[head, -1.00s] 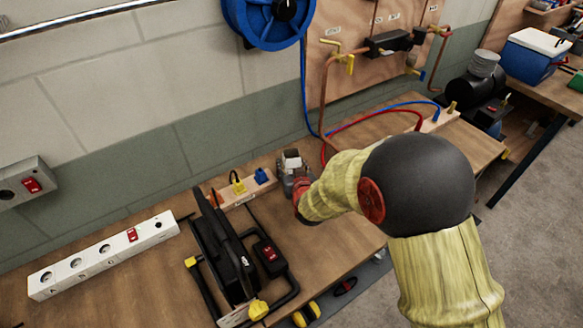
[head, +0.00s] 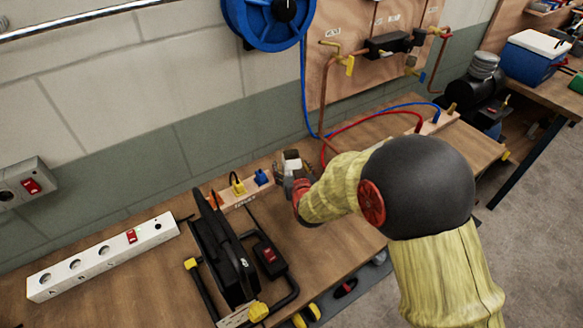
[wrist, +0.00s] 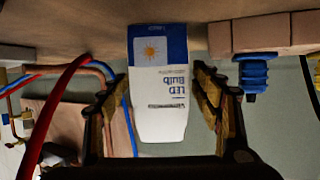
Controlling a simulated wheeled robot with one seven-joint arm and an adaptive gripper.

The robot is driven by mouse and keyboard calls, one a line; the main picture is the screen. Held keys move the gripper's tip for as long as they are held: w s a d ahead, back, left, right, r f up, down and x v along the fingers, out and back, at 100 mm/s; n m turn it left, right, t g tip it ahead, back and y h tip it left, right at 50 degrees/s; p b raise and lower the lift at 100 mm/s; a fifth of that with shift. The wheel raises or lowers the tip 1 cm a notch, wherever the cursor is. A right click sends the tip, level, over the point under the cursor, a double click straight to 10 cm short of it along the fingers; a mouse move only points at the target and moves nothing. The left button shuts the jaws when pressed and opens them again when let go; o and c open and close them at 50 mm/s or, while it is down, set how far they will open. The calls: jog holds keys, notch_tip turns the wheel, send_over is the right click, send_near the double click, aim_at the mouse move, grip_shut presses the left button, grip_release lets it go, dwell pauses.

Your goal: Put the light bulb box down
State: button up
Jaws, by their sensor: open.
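The light bulb box (wrist: 160,95) is white with a blue end, and its "LED Bulb" print appears upside down in the wrist view. It is between the two fingers of my gripper (wrist: 158,78), which are apart with a narrow gap on each side. Its blue end is against the brown wooden bench top (wrist: 190,12) and the box looks upright there. In the head view the box (head: 291,155) shows as a small pale shape, partly hidden by my gripper (head: 293,172).
A wooden block with blue and yellow plugs (head: 245,186) is close on the left. Bare bench lies in front of the gripper.

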jog(key=shift+r, duration=0.2)
jog(key=p+v, duration=0.3)
jog(key=v, duration=0.9)
jog(key=s+d+r+m+g, duration=0.1)
jog(key=s+d+r+g, duration=0.3)
jog(key=s+d+r, duration=0.55)
jog(key=s+d+r+g+h, duration=0.1)
jog(key=s+d+r, duration=0.2)
jog(key=s, duration=0.6)
jog(key=s+d+r+m+g+h, duration=0.1)
jog(key=s+d+r, duration=0.3)
jog(key=s, duration=0.4)
jog(key=shift+s+d+g+h, duration=0.35)
jog(key=shift+d+g, duration=0.1)
jog(key=shift+g, duration=0.35)
jog(key=shift+r, duration=0.2)
jog(key=shift+c, duration=0.9)
